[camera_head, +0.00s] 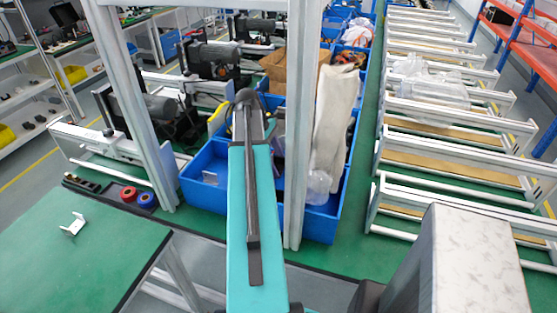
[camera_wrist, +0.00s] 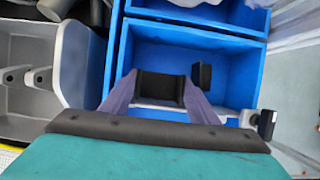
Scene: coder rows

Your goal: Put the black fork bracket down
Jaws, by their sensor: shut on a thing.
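The black fork bracket (camera_wrist: 160,88) shows in the wrist view as a dark block between the two fingers of my gripper (camera_wrist: 160,101). My gripper is shut on it, with one finger on each side. Behind it in that view is a blue bin (camera_wrist: 185,30), and the bracket appears over the bin's open inside. I cannot tell its height above the bin floor. In the head view my teal arm reaches forward over the blue bins (camera_head: 205,192), and the bracket cannot be made out there.
A small black piece (camera_wrist: 202,76) shows at the bin's right inner side. A white cloth roll (camera_head: 333,115) stands in the bins right of my arm. A green table (camera_head: 60,265) at left holds a small white bracket (camera_head: 73,223). White frames (camera_head: 450,150) line the right.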

